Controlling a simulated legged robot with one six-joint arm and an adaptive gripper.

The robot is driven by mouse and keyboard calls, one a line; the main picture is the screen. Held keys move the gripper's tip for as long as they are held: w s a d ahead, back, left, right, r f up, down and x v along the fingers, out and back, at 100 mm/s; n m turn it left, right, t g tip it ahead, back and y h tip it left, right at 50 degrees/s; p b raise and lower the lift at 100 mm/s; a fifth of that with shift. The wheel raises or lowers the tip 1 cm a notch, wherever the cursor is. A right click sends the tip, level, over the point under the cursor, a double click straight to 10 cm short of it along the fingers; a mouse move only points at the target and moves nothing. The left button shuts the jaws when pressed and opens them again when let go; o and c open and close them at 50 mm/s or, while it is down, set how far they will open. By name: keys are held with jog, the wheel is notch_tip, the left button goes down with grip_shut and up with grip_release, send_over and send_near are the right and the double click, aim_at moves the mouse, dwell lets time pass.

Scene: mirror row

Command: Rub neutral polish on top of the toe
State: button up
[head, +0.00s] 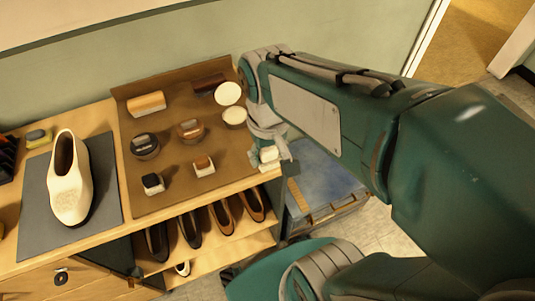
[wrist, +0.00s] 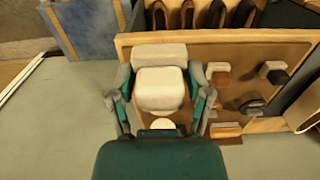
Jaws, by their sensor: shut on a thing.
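A cream shoe (head: 70,190) stands on a grey mat (head: 108,212) at the left of the bench in the head view, its toe towards the front. My gripper (head: 268,150) is far to its right, over the right edge of the brown tray (head: 165,208). In the wrist view my gripper (wrist: 160,98) is shut on a cream-coloured dauber (wrist: 159,90), with a finger on each side. The dauber also shows in the head view (head: 268,154); whether it touches the tray I cannot tell. An open tin of pale polish (head: 234,116) stands behind my gripper, with a pale round lid (head: 228,93) beside it.
On the tray are a black tin (head: 145,146), a brown tin (head: 190,130), a black dauber (head: 152,183), a brown dauber (head: 203,165) and two brushes. Several dark and brown shoes (head: 222,215) stand on the shelf below. A blue bin (head: 325,180) stands right of the bench.

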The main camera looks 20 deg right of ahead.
jog(key=w, duration=1.2)
send_near(234, 115)
jog(key=shift+s+f, duration=0.1)
jog(key=shift+s, duration=0.1)
jog(key=shift+w+d+f, duration=0.1)
jog(key=shift+w+f, duration=0.1)
jog(key=shift+w, duration=0.05)
jog(key=shift+f, duration=2.9)
jog(key=shift+f, duration=0.55)
jog(key=shift+r, duration=3.55)
